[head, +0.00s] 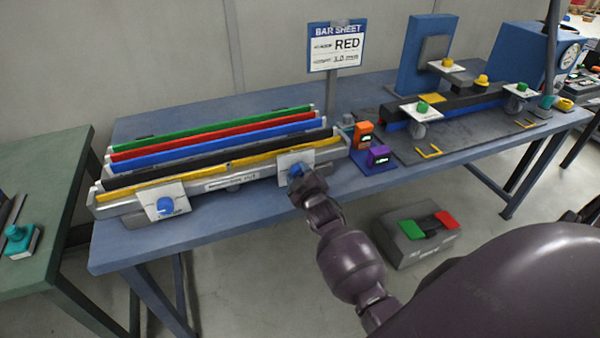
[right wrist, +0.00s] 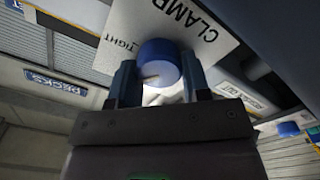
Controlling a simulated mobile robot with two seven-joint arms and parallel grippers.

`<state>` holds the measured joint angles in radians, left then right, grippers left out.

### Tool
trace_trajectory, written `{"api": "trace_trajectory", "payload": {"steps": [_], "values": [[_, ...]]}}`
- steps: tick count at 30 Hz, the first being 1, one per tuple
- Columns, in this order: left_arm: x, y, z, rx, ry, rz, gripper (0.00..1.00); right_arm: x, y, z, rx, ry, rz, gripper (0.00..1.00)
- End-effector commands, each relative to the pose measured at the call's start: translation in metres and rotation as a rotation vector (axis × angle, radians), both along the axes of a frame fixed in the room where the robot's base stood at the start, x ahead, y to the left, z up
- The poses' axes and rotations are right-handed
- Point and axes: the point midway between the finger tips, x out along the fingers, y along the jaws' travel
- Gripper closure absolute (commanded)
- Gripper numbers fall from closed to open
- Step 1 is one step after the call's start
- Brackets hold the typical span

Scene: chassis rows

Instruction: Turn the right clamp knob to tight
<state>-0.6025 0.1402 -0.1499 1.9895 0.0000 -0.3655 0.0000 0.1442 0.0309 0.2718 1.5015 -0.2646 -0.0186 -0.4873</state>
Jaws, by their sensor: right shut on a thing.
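The right clamp knob (right wrist: 158,62) is a round blue knob on a white plate lettered CLAMP and TIGHT (right wrist: 190,22). A pale pointer mark shows on the knob's face. My right gripper (right wrist: 160,80) is shut on this knob, one finger on each side. In the head view my right gripper (head: 306,184) is at the white plate (head: 286,160) on the front of the bar fixture and hides part of the knob. The left clamp knob (head: 166,204) is blue on its own white plate (head: 153,194). My left gripper is not in view.
The fixture holds green, red, blue, black and yellow bars (head: 210,142) on a blue table (head: 250,207). Orange (head: 362,133) and purple (head: 378,156) devices sit to the right. A pedal box (head: 415,245) is on the floor.

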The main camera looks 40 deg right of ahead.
Motion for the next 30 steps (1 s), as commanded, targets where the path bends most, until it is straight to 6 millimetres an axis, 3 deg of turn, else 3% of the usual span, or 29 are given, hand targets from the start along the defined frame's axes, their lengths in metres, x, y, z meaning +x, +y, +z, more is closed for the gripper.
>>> {"api": "trace_trajectory", "payload": {"steps": [18, 30], "values": [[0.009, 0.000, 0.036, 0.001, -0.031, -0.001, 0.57, -0.001, -0.003, 0.003, 0.563, -0.134, -0.002, 0.80], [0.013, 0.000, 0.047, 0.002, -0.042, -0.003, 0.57, -0.001, -0.003, 0.001, 0.838, -0.200, -0.001, 0.80]]}}
